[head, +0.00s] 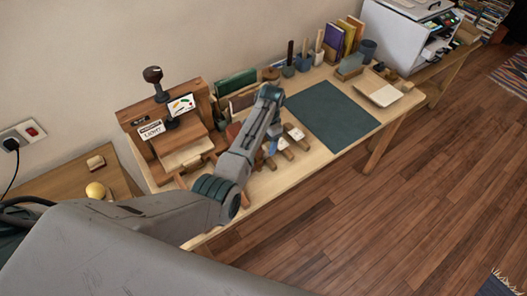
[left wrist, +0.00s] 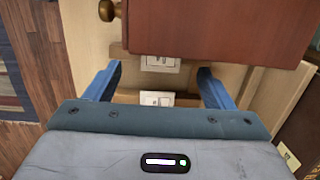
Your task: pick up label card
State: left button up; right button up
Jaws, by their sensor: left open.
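Small white label cards with dark marks lie on wooden blocks on the table; one shows in the head view (head: 297,133) and another just left of it (head: 283,144). In the left wrist view, one white card (left wrist: 156,98) lies between my blue fingers, and a second card (left wrist: 160,63) lies farther up, by the edge of a red-brown wooden piece. I cannot tell which of them is the task's card. My left gripper (left wrist: 158,86) is open, pointing down over the blocks, with nothing held. In the head view its arm partly hides it and the things behind.
The red-brown piece with a brass knob (left wrist: 205,25) stands close above the fingers in the left wrist view. A dark green mat (head: 332,117) leaves clear room to the right. A wooden stand (head: 168,125) with signs is at the left; books (head: 345,35) stand at the back.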

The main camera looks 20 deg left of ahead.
aim_at(264, 148)
pick_arm(q)
notch_tip(264, 148, down, 3)
jog(key=shift+w+a+f+p, duration=0.1)
jog(key=shift+f+p, duration=0.1)
jog(key=shift+p, duration=0.25)
jog(key=shift+f, duration=0.65)
pick_arm(e)
jog(key=shift+w+a+r, duration=0.35)
jog(key=shift+w+r, duration=0.3)
jog(key=shift+w, duration=0.15)
pick_arm(q)
jog(key=shift+c, duration=0.3)
jog(key=c, duration=1)
pick_arm(e)
jog(key=shift+w+d, duration=0.1)
jog(key=shift+d, duration=0.2)
